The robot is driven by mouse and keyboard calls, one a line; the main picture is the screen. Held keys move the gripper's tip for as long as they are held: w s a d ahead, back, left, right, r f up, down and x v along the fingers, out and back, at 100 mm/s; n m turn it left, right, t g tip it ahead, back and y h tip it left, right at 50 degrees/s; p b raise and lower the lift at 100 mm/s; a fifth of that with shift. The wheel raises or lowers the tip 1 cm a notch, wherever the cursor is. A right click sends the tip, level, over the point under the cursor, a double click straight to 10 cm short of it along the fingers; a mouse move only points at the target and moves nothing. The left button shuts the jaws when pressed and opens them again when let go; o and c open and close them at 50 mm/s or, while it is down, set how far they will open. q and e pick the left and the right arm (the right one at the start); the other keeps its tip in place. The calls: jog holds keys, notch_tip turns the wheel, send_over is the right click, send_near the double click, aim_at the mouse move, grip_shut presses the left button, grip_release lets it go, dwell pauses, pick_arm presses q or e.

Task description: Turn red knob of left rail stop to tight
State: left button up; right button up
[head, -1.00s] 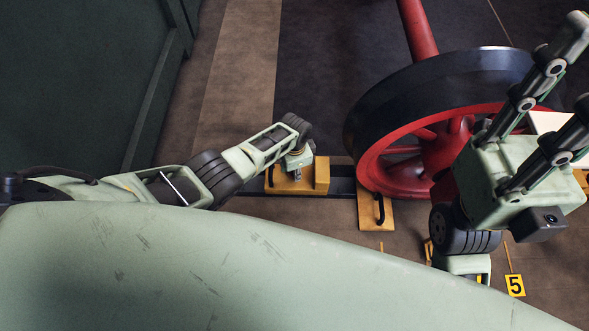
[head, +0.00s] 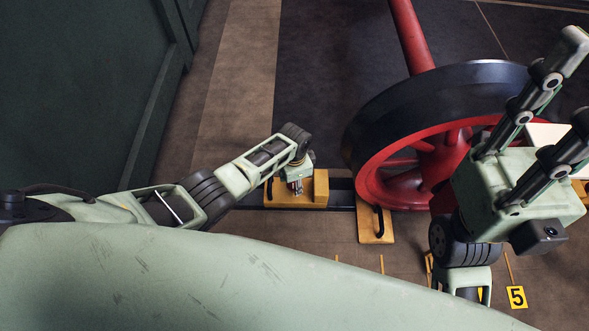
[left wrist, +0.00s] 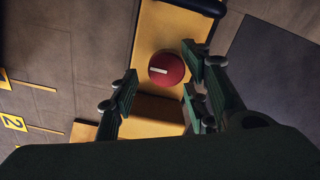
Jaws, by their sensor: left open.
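The left rail stop is a yellow block (head: 320,188) on the dark rail, left of the red wheel. Its round red knob (left wrist: 160,76) with a white mark shows in the left wrist view; in the head view the gripper mostly hides it. My left gripper (head: 297,184) points down over the stop. In the left wrist view its fingers (left wrist: 160,88) are open on either side of the knob, with visible gaps. I cannot tell how deep they reach. My right gripper (head: 577,88) is raised at the right, fingers apart and empty.
The red-and-black wheel (head: 400,125) with its red axle (head: 412,35) stands right of the stop. A yellow plate with a black handle (head: 375,224) lies by the wheel. A number 5 marker (head: 517,297) is at the lower right. A dark green wall (head: 80,90) fills the left.

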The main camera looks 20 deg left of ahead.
pick_arm(q)
notch_tip(320, 180, up, 10)
jog(key=shift+r, duration=0.15)
dwell(0.4)
jog(key=shift+s, duration=0.15)
